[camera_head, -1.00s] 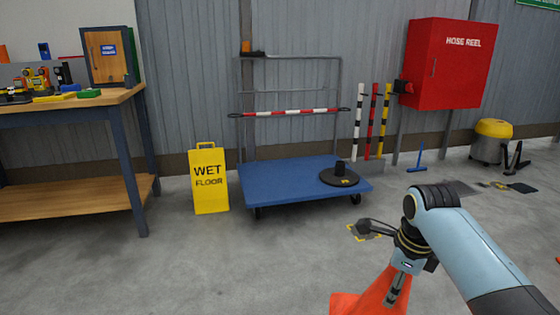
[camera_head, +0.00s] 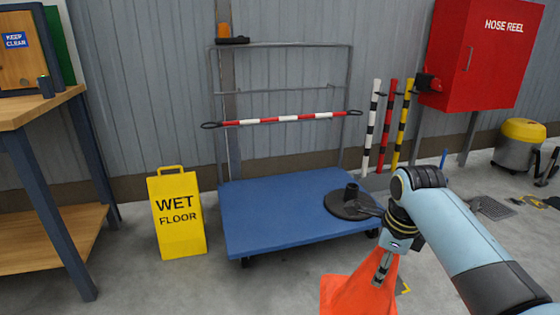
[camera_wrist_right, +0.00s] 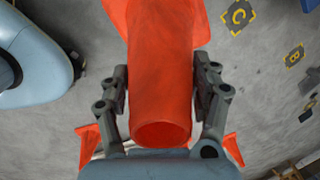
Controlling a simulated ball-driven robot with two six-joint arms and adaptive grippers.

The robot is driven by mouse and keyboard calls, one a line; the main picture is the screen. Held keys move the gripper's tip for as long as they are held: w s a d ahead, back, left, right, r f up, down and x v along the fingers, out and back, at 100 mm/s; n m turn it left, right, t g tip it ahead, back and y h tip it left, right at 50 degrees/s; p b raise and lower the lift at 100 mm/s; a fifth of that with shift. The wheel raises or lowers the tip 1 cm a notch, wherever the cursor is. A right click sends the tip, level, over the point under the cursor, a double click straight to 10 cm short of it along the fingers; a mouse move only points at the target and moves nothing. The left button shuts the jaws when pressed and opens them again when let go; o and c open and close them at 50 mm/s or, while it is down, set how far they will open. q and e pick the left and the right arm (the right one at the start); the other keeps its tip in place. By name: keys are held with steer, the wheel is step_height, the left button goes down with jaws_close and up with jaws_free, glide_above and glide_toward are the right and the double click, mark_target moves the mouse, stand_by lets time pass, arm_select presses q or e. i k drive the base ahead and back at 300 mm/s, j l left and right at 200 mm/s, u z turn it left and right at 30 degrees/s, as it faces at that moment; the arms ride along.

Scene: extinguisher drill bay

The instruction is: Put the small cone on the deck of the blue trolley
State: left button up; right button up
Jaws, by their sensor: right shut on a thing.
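My right gripper (camera_head: 384,268) is shut on an orange cone (camera_head: 350,294), held at the lower right of the head view, in front of the trolley. In the right wrist view the cone (camera_wrist_right: 160,75) fills the middle, between the two fingers of my right gripper (camera_wrist_right: 162,95). The blue trolley (camera_head: 275,212) stands ahead against the wall, with a grey rail frame at its back. A black round base with a short post (camera_head: 349,203) sits on the right part of its deck. The left and middle deck is bare. My left gripper is not in view.
A yellow wet floor sign (camera_head: 178,218) stands just left of the trolley. A red-and-white bar (camera_head: 285,119) crosses the trolley's frame. A workbench (camera_head: 45,110) is at the left. Striped posts (camera_head: 385,125) and a red hose reel cabinet (camera_head: 485,60) are at the right.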

mark_target(262, 219)
steer(key=i+u, duration=0.1)
steer(key=i, duration=0.7)
steer(key=i+l+u, duration=0.1)
steer(key=i, duration=0.7)
steer(key=i+l+u, duration=0.2)
steer(key=i+u, duration=0.15)
steer(key=i, duration=0.15)
steer(key=i+l+u, duration=0.35)
steer(key=i, duration=0.1)
